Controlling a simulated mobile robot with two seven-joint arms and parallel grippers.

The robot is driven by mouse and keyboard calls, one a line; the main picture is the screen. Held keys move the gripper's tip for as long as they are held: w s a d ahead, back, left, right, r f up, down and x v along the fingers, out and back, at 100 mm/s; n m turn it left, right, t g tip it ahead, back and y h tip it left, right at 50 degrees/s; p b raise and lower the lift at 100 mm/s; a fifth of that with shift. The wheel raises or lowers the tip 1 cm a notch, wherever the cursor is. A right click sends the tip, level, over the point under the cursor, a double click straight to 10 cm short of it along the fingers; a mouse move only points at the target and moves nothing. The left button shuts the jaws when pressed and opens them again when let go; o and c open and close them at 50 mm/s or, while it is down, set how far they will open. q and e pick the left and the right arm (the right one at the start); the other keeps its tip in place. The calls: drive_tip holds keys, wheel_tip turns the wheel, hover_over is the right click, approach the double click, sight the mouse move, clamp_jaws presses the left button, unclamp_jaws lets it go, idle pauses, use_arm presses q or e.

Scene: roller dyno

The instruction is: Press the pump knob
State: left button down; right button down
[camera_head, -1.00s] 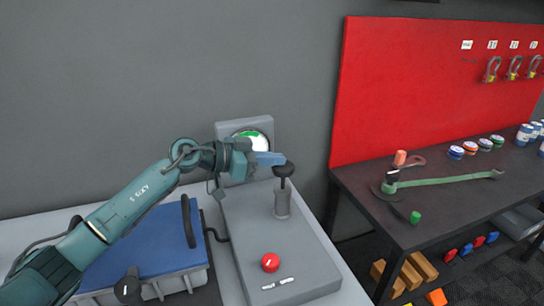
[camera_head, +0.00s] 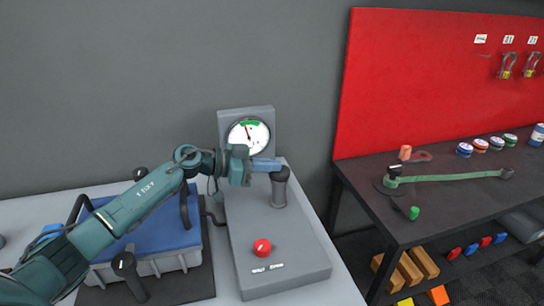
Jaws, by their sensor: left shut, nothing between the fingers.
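The pump is a grey cylinder with a black knob (camera_head: 280,174) on top, standing on the grey panel (camera_head: 300,255). The knob sits low, right at the top of the cylinder, with no stem showing. My left gripper (camera_head: 272,165) is shut, with its blue fingers lying level at the top of the knob. They appear to touch it and hide part of its top. A round gauge (camera_head: 248,135) with a green band stands behind the arm, its needle pointing up towards the band. My right gripper is not in view.
A red button (camera_head: 262,247) is on the front of the panel. A blue-topped case (camera_head: 165,228) with black handles is at the left, under my left arm. A dark workbench (camera_head: 450,205) with a green wrench (camera_head: 450,178) and small cans is at the right, before a red board (camera_head: 430,80).

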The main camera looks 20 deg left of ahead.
use_arm(q)
drive_tip(key=shift+f, duration=0.3)
wheel_tip(320, 180, up, 10)
drive_tip(key=shift+r+p, duration=0.25)
drive_tip(key=shift+p, duration=0.1)
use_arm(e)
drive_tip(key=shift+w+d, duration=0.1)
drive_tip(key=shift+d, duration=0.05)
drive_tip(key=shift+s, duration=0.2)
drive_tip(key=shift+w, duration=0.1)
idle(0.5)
